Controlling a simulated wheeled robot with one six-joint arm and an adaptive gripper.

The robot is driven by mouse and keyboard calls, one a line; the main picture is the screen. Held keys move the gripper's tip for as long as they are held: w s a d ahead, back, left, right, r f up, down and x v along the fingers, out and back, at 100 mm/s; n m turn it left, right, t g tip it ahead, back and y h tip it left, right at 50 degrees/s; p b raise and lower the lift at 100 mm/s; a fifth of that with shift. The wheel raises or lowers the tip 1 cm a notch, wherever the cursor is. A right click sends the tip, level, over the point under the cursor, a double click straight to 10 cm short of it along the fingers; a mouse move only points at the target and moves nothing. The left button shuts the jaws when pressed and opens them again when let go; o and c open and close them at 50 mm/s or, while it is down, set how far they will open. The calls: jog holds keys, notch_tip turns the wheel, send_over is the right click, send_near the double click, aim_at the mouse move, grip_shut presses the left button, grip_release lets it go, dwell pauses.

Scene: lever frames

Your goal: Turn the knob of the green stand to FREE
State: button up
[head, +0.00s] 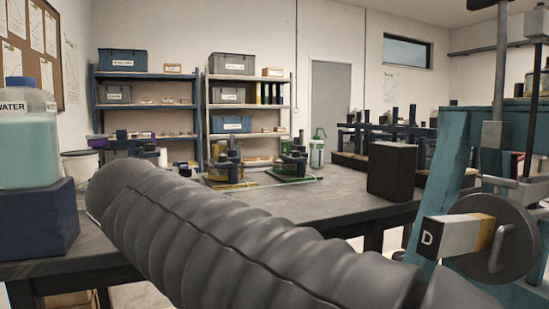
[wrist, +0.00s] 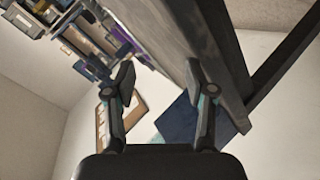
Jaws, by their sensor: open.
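The green stand (head: 293,158), with a green base and dark upright parts, stands on the grey table towards its far side in the head view. It is small there, and its knob and any FREE marking are too small to read. My gripper (wrist: 162,88) shows in the wrist view with its two fingers apart and nothing between them. It points away from the green stand, which is not seen in the wrist view. My gripper cannot be made out in the head view.
A yellow-based stand (head: 228,166) is left of the green one, and a purple-marked stand (head: 128,145) is farther left. A black box (head: 392,171) stands on the table's right. A teal frame with a crank wheel (head: 490,240) is near right. A water bottle (head: 27,140) is near left.

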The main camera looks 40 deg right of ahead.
jog(key=w+d, duration=0.1)
jog(key=w+d+r+n+h, duration=0.1)
jog(key=w+d, duration=0.1)
jog(key=w+d+r+n+h, duration=0.1)
jog(key=shift+w+d+r, duration=0.25)
jog(key=shift+w, duration=0.1)
jog(key=w+d+n+h, duration=0.1)
jog(key=w+d, duration=0.1)
jog(key=d, duration=0.2)
jog(key=w+d+r+n+g+h, duration=0.1)
jog(key=d+h, duration=0.1)
jog(key=d, duration=0.2)
jog(key=w+d+n+g+h, duration=0.1)
jog(key=w+d+n+h, duration=0.1)
jog(key=d, duration=0.2)
jog(key=shift+w+d+r, duration=0.1)
jog(key=shift+w+r, duration=0.25)
jog(key=w+d+r+n+g+h, duration=0.1)
jog(key=w+d+n+g+h, duration=0.15)
jog(key=d, duration=0.75)
jog(key=n+g+h, duration=0.4)
jog(key=h, duration=0.1)
send_near(294, 152)
jog(key=d, duration=0.3)
jog(key=w+d+p, duration=0.1)
jog(key=d, duration=0.3)
jog(key=w+d, duration=0.1)
jog(key=d, duration=0.2)
jog(key=shift+d+r, duration=0.1)
jog(key=shift+d, duration=0.1)
